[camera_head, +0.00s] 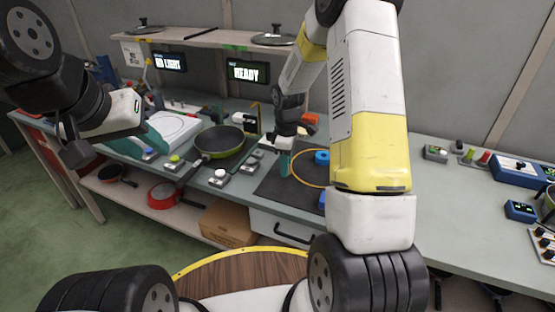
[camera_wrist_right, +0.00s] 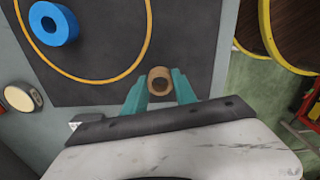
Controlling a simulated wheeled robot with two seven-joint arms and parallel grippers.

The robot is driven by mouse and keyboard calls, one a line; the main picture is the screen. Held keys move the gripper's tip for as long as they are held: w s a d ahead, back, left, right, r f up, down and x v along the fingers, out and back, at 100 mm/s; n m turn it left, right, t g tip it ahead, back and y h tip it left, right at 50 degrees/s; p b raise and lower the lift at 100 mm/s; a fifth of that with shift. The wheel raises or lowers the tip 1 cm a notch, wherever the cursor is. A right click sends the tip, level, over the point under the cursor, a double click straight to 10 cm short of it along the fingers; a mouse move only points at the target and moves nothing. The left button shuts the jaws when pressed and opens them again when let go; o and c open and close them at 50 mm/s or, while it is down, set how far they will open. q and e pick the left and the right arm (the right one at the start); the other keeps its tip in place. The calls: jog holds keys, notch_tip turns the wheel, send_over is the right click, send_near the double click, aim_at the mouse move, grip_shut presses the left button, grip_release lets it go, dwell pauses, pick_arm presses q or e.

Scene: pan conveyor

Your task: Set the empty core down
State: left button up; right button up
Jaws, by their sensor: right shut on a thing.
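The empty core (camera_wrist_right: 158,84) is a short brown cardboard tube, seen end-on in the right wrist view. My right gripper (camera_wrist_right: 160,90) is shut on it, with one teal finger on each side. In the head view my right gripper (camera_head: 284,163) is over the dark mat (camera_head: 266,188), near the yellow ring marked on it; the core cannot be made out there. The wrist view shows the core close to the mat's edge, outside the ring; its height is unclear.
A blue roll (camera_wrist_right: 55,23) lies on the mat and also shows in the head view (camera_head: 322,157). A green-rimmed pan (camera_head: 220,141) and small button boxes (camera_head: 219,178) stand left of the mat. My right arm hides part of the bench.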

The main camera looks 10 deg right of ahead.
jog(key=shift+f, duration=1.7)
jog(key=shift+f, duration=0.1)
jog(key=o, duration=1)
jog(key=shift+o, duration=0.2)
notch_tip(320, 180, up, 12)
notch_tip(320, 180, up, 9)
jog(key=m+t, duration=0.2)
jog(key=m, duration=0.1)
send_over(286, 181)
jog(key=s, duration=0.4)
jog(key=s+a+r+m+t+y, duration=0.1)
jog(key=s+r+m, duration=0.3)
jog(key=s, duration=0.6)
jog(key=s+a+r+m+t+y, duration=0.1)
jog(key=s+r+m+t, duration=0.2)
jog(key=s, duration=0.7)
notch_tip(286, 181, up, 4)
jog(key=shift+a+f+m, duration=0.15)
jog(key=shift+m, duration=1.05)
